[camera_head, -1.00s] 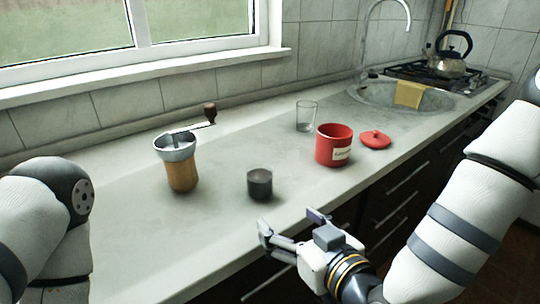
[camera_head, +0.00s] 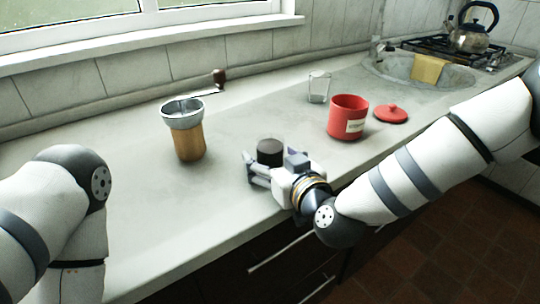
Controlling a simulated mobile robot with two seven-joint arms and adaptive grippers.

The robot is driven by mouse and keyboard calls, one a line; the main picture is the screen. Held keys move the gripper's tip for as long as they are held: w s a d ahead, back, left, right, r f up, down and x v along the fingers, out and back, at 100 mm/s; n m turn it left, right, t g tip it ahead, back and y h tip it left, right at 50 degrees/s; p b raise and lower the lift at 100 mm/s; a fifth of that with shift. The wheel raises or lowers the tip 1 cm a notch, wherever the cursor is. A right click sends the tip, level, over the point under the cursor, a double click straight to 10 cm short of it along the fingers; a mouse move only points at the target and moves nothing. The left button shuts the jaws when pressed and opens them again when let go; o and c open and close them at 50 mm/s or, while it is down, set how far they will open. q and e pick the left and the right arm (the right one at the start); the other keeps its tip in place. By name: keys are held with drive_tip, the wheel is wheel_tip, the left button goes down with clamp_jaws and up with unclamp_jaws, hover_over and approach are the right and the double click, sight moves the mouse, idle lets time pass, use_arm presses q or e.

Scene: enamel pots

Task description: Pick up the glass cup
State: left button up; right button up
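A small glass cup with dark contents (camera_head: 270,148) stands upright on the counter near its front edge. A second, clear and empty-looking glass (camera_head: 318,88) stands farther back, behind the red pot. My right gripper (camera_head: 268,163) is at the dark-filled cup, reaching in from the front right. Its fingers are spread, one at the cup's left front and one at its right, partly hidden by the gripper body. The gripper hides the cup's lower part, and I cannot tell whether the fingers touch it. My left arm shows at the left, but its gripper is out of view.
A hand coffee grinder (camera_head: 188,135) with a wooden body stands left of the cup. A red enamel pot (camera_head: 347,118) and its red lid (camera_head: 391,113) are to the right. The sink (camera_head: 445,77), stove and kettle (camera_head: 474,32) are farther right. The counter's left front is clear.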

drive_tip(key=c, duration=1.2)
